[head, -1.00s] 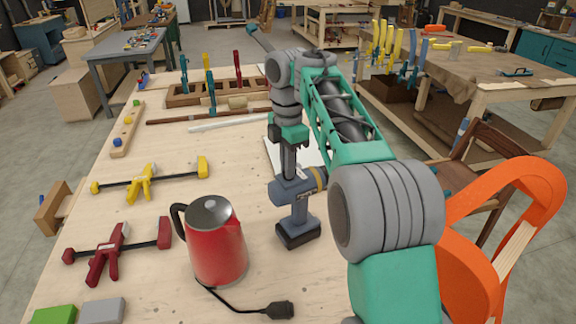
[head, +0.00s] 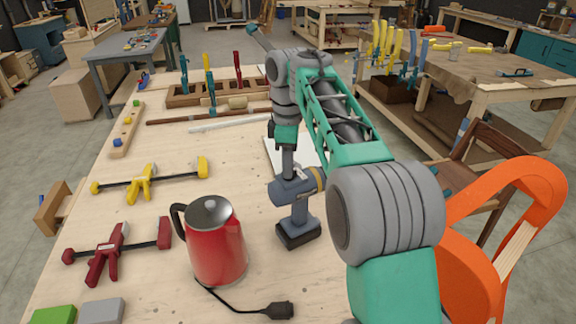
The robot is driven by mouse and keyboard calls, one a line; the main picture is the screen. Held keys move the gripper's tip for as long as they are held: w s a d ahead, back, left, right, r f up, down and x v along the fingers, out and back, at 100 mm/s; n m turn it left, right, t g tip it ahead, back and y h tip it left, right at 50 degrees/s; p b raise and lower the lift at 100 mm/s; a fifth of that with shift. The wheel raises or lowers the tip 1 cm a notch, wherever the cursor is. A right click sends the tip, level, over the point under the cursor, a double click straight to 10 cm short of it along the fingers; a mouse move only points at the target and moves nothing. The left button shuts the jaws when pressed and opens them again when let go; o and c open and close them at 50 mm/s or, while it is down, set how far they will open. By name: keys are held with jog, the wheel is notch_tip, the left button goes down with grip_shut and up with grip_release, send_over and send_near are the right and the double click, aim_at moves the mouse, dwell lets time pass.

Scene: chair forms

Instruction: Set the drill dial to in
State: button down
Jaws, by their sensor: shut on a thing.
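The blue-grey drill (head: 296,212) stands upright on the workbench on its dark battery base, with a yellowish ring at the right end of its body. My gripper (head: 288,174) points straight down onto the top of the drill body. Its fingers are shut at the drill's top, where the dial appears to be. The dial itself is too small and covered by the fingers to make out, so its setting cannot be read.
A red kettle (head: 216,245) with a black cord and plug (head: 279,310) stands left of the drill. A yellow clamp (head: 142,182) and a red clamp (head: 108,252) lie farther left. A white sheet (head: 307,152) lies behind the drill. An orange chair (head: 540,190) is at right.

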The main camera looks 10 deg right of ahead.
jog(key=shift+m, duration=0.3)
jog(key=c, duration=1.5)
grip_release()
jog(key=shift+r, duration=0.1)
notch_tip(320, 180, up, 8)
jog(key=p, duration=0.7)
jog(key=shift+f, duration=0.2)
